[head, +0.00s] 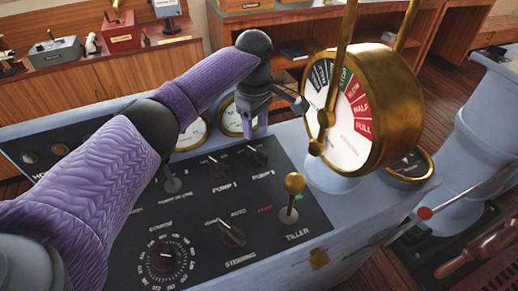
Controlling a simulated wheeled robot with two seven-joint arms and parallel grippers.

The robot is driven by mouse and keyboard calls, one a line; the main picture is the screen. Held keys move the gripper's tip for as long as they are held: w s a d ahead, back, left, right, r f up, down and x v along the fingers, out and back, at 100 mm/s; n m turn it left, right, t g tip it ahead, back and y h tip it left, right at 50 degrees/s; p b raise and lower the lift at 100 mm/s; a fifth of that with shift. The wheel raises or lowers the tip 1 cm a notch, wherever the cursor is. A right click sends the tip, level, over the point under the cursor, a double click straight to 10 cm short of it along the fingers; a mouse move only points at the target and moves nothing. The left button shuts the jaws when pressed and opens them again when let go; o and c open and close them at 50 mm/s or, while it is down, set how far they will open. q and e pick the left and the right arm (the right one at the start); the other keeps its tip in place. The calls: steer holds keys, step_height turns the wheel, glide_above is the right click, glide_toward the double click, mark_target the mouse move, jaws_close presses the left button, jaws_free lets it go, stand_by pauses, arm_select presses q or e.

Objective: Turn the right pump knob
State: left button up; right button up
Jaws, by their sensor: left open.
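The right pump knob (257,155) is a small dark knob on the black console panel, above the label "PUMP 2". The left pump knob (218,168), also dark, sits beside it above "PUMP 1". My left gripper (274,114) is open and empty. My right gripper is not in view.
A brass engine telegraph (385,110) stands close to the right of my left gripper. Two round gauges (235,117) are behind the knobs. A brass-topped tiller lever (293,185), a steering knob (232,233) and a course dial (165,256) are nearer on the panel.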

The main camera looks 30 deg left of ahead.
mark_target(255, 150)
arm_select(q)
step_height(255, 150, down, 8)
steer(key=shift+s+r+b, duration=0.15)
steer(key=shift+r+b, duration=0.05)
steer(key=shift+b, duration=0.9)
steer(key=shift+c, duration=0.3)
jaws_close()
